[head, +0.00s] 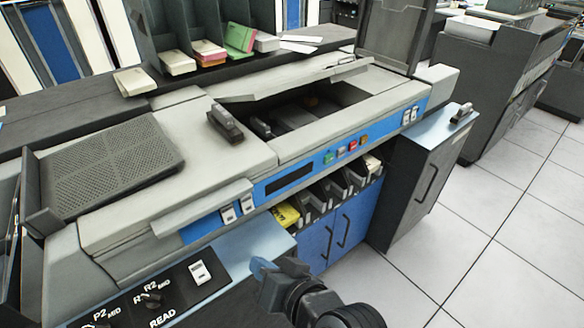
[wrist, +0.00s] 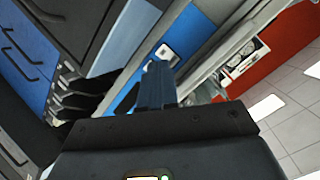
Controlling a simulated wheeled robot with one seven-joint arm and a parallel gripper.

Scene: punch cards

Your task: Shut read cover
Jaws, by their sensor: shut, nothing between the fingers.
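A grey cover (head: 300,80) stands raised and tilted at the back edge of a dark open bay (head: 310,108) in the top of the card machine (head: 235,165). No label on it is readable, so I cannot tell for sure that it is the read cover. My gripper (head: 262,266) is at the bottom middle of the head view, in front of the machine and well apart from the raised cover. Its fingers are together and empty. The fingers also show in the wrist view (wrist: 156,86), pointing towards the blue and grey machine front.
A panel marked READ (head: 160,300) with knobs is at bottom left. A perforated tray (head: 110,165) is at left. Card stackers (head: 335,185) and blue doors (head: 342,232) are below the buttons. Open tiled floor (head: 480,235) is at right.

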